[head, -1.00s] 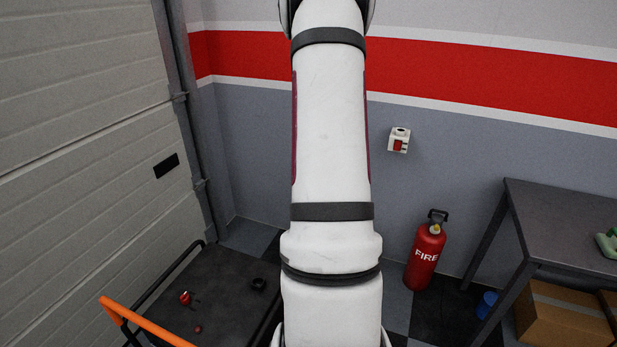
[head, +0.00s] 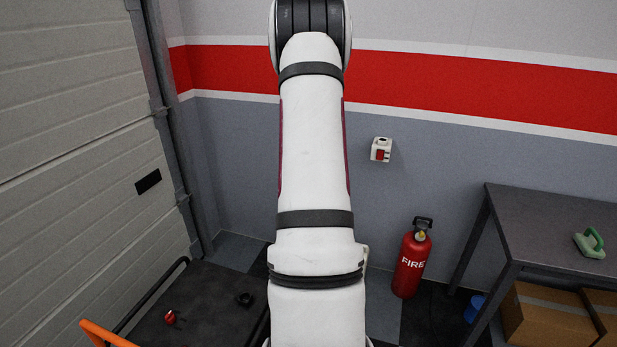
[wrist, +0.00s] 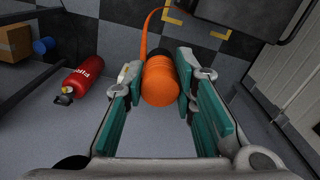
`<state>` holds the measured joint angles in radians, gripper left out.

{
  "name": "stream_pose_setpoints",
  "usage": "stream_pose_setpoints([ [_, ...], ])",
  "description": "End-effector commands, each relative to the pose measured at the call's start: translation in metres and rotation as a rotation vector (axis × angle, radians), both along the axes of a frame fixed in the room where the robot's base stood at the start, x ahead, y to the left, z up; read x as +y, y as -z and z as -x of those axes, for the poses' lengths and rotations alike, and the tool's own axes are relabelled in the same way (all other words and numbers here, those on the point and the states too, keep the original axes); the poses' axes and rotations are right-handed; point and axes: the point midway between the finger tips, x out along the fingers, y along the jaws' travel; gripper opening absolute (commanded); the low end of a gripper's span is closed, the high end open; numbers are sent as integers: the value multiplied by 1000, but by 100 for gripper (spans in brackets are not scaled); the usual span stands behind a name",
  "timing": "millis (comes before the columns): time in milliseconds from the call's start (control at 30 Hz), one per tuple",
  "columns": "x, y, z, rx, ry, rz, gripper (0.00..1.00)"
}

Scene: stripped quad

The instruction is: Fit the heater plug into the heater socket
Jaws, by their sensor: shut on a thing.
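My gripper (wrist: 160,90) is shut on an orange ribbed plug (wrist: 159,82) in the wrist view, held between the teal-padded fingers near their tips. A white box with a red front (head: 381,149), which looks like the heater socket, is on the grey wall below the red stripe in the head view. The plug is apart from it as far as I can tell. My gripper is not visible in the head view, where my arm fills the middle.
A red fire extinguisher (head: 411,262) stands by the wall below the box. A dark table (head: 545,220) with cardboard boxes (head: 545,315) beneath is at right.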

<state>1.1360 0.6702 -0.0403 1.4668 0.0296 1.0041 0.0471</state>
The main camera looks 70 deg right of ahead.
Motion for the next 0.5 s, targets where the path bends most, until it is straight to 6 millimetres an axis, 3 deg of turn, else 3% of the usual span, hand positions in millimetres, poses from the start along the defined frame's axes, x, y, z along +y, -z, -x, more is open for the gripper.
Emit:
stream_pose_setpoints([
  [500,-56,2,10,0,1,-1,0],
])
